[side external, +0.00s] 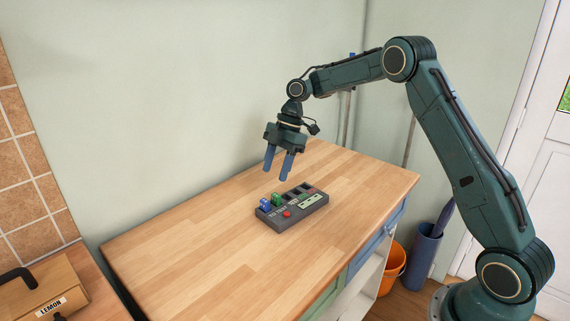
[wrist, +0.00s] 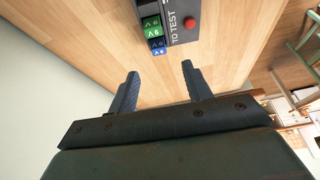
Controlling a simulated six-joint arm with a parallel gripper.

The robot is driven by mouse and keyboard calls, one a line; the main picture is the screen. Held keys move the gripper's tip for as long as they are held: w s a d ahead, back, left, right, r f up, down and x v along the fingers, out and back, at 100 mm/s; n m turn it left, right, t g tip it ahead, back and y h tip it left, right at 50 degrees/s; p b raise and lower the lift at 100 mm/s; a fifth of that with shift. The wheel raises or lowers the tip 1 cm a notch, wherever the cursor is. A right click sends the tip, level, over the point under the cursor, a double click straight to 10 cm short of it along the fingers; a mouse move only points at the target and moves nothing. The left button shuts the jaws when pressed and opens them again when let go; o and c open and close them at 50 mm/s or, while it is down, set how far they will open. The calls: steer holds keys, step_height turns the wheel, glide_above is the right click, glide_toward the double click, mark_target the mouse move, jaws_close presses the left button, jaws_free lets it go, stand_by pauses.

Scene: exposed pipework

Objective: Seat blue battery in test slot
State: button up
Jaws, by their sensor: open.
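The blue battery (side external: 265,204) stands upright at the left end of a dark grey tester box (side external: 272,221), beside a green battery (side external: 277,199). In the wrist view the blue battery (wrist: 157,46) is at the box's near end, next to the green battery (wrist: 152,27) and by the label "TO TEST" (wrist: 175,28). Dark recesses (side external: 292,194) lie further right on the box; I cannot tell which is the test slot. My gripper (side external: 278,174) is open and empty, pointing down above and apart from the batteries. Its two fingers also show in the wrist view (wrist: 160,70).
The box has a red button (side external: 287,214) and a pale panel (side external: 310,201). The wooden worktop (side external: 195,245) around it is clear. A wall (side external: 190,90) stands behind. A wooden box labelled "LEMON" (side external: 60,285) is at lower left, an orange bucket (side external: 391,268) on the floor.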

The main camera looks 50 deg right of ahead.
mark_target(265, 200)
steer(key=shift+x, duration=1.95)
steer(key=shift+x, duration=2.65)
steer(key=shift+w, duration=0.15)
steer(key=shift+r, duration=0.1)
steer(key=c, duration=1.1)
steer(key=shift+o, duration=0.2)
step_height(265, 200, up, 10)
